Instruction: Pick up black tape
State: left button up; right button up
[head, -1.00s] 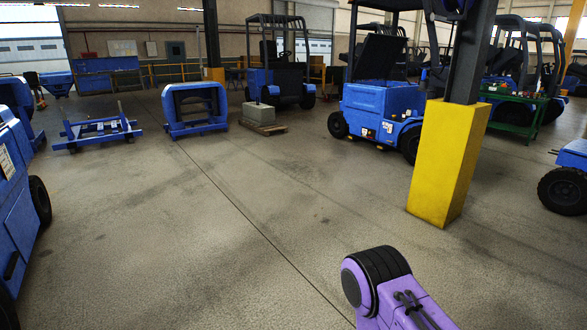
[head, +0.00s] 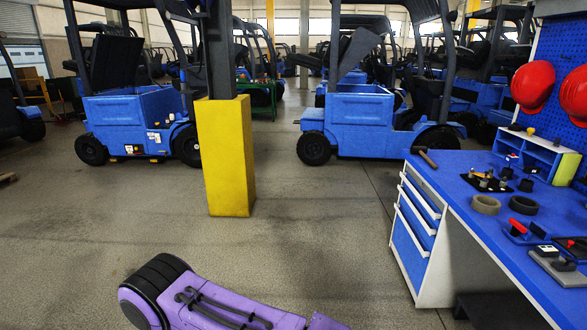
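A black tape roll (head: 523,205) lies flat on the blue top of a workbench (head: 462,188) at the right of the head view. A grey-beige tape roll (head: 486,205) lies just to its left, with a small gap or touching; I cannot tell which. A purple and black link of my own arm shows at the bottom of the view. Neither of my grippers is in view, and the bench is well away from that arm link.
A hammer (head: 425,156), a red-handled tool (head: 520,229), small parts and a shelf organizer (head: 537,153) share the bench. Red helmets (head: 533,86) hang on a pegboard. A yellow pillar base (head: 226,156) stands left of centre. Blue forklifts stand behind. The floor before the bench is clear.

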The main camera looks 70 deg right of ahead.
aim_at(526, 207)
jog(key=z, duration=3.4)
jog(key=i, duration=0.4)
